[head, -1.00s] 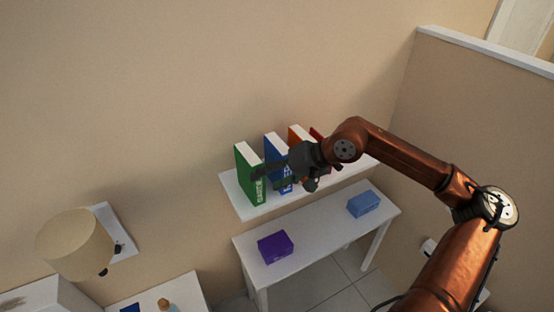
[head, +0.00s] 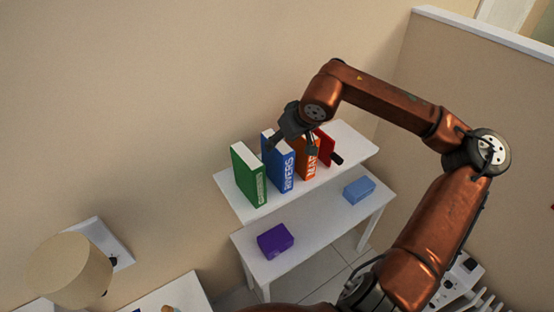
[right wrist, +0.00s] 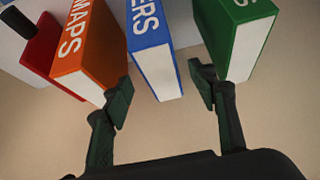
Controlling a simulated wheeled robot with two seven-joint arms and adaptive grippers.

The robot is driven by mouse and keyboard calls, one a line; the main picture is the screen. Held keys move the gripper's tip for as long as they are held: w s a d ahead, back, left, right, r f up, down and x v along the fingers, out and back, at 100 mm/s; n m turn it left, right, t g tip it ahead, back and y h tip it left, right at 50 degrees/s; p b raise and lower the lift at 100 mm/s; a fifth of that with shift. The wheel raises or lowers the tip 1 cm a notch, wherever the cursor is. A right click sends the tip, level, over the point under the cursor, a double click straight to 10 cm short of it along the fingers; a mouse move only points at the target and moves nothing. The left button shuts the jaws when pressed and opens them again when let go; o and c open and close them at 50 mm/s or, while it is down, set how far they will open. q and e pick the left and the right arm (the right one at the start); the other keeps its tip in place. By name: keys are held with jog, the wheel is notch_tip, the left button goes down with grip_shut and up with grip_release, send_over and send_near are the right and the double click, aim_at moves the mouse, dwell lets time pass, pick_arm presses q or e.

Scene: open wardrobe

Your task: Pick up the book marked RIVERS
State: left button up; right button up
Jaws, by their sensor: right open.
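The blue book marked RIVERS (head: 287,176) stands upright on the white wall shelf, between a green book and an orange book. My right gripper (head: 291,146) is open and empty above the books, partly covering the top of the blue and orange ones. In the right wrist view the blue book (right wrist: 153,55) shows between the two spread fingers of the right gripper (right wrist: 160,93). The fingertips are near the gaps on either side of it. I cannot tell whether they touch any book. My left gripper is not in view.
The green book (head: 248,176) and orange MAPS book (head: 308,160) flank the blue one. A red item (head: 325,146) stands beyond the orange book. The white shelf (head: 345,138) has free room at right. Purple (head: 275,241) and blue (head: 359,190) boxes lie below.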

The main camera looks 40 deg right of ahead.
aim_at(280, 144)
jog(key=p+x, duration=0.2)
jog(key=x, duration=0.2)
jog(key=shift+a+f, duration=0.1)
jog(key=shift+f, duration=0.3)
jog(key=shift+w+f, duration=0.2)
jog(key=shift+w, duration=0.05)
jog(key=shift+w+f, duration=0.1)
jog(key=shift+f, duration=0.05)
jog(key=shift+c, duration=0.3)
jog(key=c, duration=1.1)
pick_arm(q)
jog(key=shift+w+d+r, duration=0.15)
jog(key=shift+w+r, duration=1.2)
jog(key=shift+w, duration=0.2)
pick_arm(e)
grip_shut()
jog(key=shift+r, duration=0.2)
